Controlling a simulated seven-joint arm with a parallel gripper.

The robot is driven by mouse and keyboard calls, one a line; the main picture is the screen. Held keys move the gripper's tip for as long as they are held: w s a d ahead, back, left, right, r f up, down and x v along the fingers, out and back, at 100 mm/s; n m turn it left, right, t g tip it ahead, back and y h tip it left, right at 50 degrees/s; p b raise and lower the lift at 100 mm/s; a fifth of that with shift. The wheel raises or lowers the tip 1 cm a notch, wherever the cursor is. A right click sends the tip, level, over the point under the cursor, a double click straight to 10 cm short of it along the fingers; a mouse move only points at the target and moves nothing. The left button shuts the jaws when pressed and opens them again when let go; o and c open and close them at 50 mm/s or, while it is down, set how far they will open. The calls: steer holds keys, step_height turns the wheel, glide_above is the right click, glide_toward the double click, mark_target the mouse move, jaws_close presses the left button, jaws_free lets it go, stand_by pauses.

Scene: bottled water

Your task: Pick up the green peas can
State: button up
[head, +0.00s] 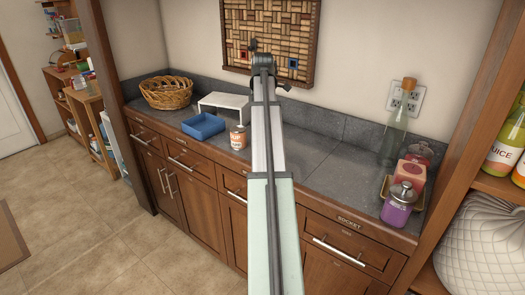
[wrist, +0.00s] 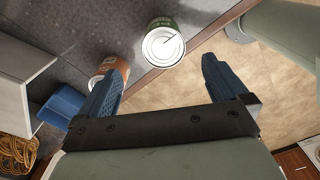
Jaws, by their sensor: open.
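The green peas can (wrist: 163,45) shows in the wrist view at the top centre, seen mostly from above, with a pale round lid and a strip of green label. It stands on the dark counter near its wooden front edge. In the head view it is not visible, and my arm covers part of the counter. My gripper (wrist: 163,66) is open in the wrist view, with its two blue fingers spread wide. The can lies ahead of the gap between the fingertips, and nothing is held.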

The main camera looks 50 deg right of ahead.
step_height(320, 180, down, 7)
steer(key=shift+a+f, duration=0.1)
steer(key=shift+s+a+f, duration=0.1)
steer(key=shift+f, duration=1.2)
steer(key=shift+s+a+f, duration=0.1)
steer(key=shift+f, duration=1.15)
steer(key=shift+d, duration=0.1)
steer(key=shift+c, duration=0.4)
steer(key=c, duration=1.3)
steer(key=shift+o, duration=0.2)
